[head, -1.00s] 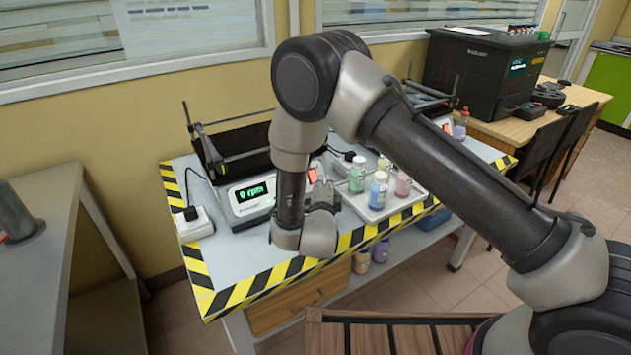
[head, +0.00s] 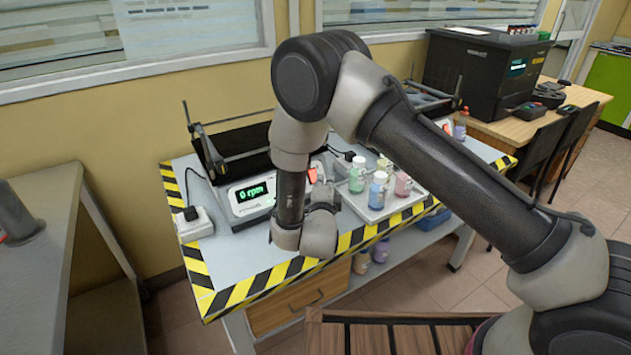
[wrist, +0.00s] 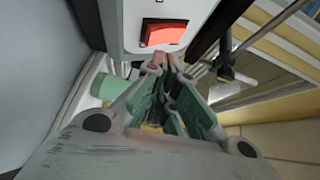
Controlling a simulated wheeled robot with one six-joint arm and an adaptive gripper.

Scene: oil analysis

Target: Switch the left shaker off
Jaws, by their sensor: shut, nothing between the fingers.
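The left shaker (head: 248,207) is a white unit with a black rack, near the left end of the striped table. Its green display (head: 252,192) reads 0 rpm. Its red rocker switch (head: 312,175) shows just right of my arm, and it is large at the top of the wrist view (wrist: 163,33). My gripper (wrist: 161,62) is shut and empty, with its fingertips just below the switch in the wrist view. I cannot tell whether they touch the shaker face. In the head view my wrist hides the fingers and part of the shaker front.
A tray (head: 368,213) with several capped bottles stands right of my wrist. A white power adapter (head: 195,224) sits at the table's left. A second shaker (head: 428,98) is partly hidden behind my arm. The front left tabletop is clear.

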